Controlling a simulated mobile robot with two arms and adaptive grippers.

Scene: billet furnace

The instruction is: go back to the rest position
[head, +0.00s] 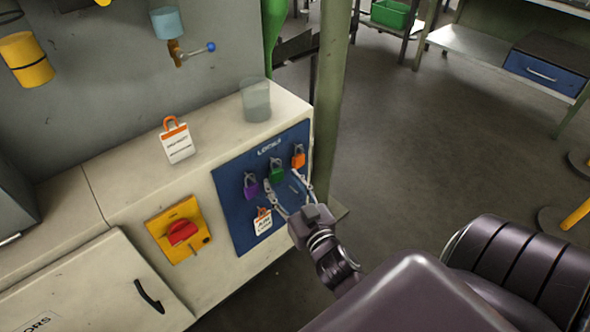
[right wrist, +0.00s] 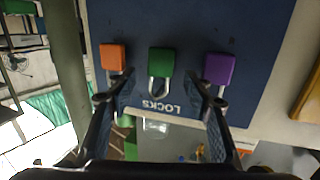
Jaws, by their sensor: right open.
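My right gripper (head: 285,188) is open and empty in front of the blue lock board (head: 228,201). The board carries a purple padlock (head: 251,188), a green padlock (head: 277,172) and an orange padlock (head: 298,158). In the right wrist view, the spread fingers (right wrist: 157,100) flank the green padlock (right wrist: 161,62); the orange padlock (right wrist: 112,57) is to the left and the purple padlock (right wrist: 218,68) to the right. I cannot tell whether the fingers touch the board. My left gripper is not in view.
A white tag (head: 263,225) hangs low on the board. A yellow switch plate with a red knob (head: 181,232) is left of it. On the cabinet (head: 125,185) stand a tag with an orange hasp (head: 178,142) and a clear cup (head: 256,100). A green post (head: 330,90) rises beside it; open floor lies right.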

